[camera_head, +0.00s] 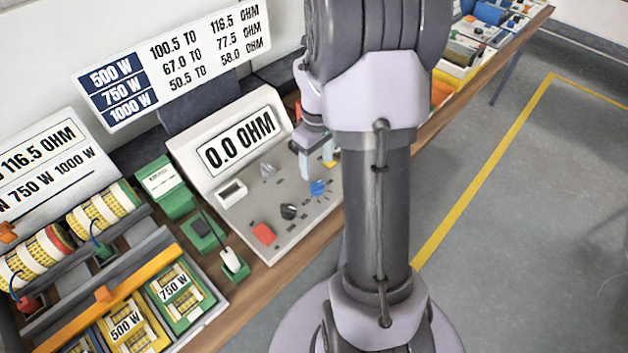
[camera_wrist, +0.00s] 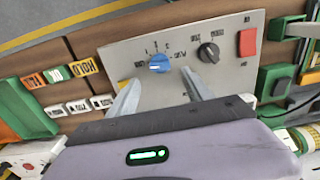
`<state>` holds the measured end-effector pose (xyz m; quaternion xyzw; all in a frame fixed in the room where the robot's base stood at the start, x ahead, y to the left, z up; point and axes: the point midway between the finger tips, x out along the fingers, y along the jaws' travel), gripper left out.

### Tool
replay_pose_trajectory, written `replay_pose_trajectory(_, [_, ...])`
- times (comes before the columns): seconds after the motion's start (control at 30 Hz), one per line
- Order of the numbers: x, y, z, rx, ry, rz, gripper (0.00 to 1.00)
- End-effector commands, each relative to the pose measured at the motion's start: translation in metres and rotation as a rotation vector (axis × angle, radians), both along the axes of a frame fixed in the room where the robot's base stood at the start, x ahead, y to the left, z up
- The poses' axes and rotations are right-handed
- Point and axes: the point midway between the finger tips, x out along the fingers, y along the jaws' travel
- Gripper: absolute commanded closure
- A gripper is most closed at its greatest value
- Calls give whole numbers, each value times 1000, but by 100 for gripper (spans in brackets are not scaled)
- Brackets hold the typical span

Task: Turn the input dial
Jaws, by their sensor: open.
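The tester (camera_head: 255,175) is a light grey console with a sloped display reading 0.0 OHM. I cannot tell from a readable label which one is the input dial. My gripper (camera_head: 317,163) is open and empty over the panel, close to the blue dial. In the wrist view, the blue dial (camera_wrist: 159,63) lies beyond and between the two fingertips (camera_wrist: 160,85), apart from them. The black dial (camera_wrist: 208,52) is right of it.
Green connector blocks (camera_head: 170,190) and a tray with 500 W and 750 W bins (camera_head: 215,305) stand left of the tester. A sign with resistance ranges (camera_head: 175,60) stands behind. In the wrist view, small labelled tags (camera_wrist: 60,75) lie left of the panel.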

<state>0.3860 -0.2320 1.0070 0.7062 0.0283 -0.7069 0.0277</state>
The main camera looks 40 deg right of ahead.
Motion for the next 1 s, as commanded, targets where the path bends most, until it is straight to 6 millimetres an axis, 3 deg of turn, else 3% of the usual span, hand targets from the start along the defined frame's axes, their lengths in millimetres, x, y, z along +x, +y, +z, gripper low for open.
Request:
replay_pose_trajectory(0.03, [-1,0,-20,2,3,0,41])
replay_pose_trajectory(0.1, [0,1,-40,1,2,0,41])
replay_pose_trajectory(0.3, [0,1,-78,0,1,-1,41])
replay_pose_trajectory(0.67, [0,1,-87,-1,-1,-1,41])
replay_pose_trajectory(0.77, [0,1,-87,-1,-1,-1,55])
replay_pose_trajectory(1.0, [0,1,-87,-1,-1,-1,100])
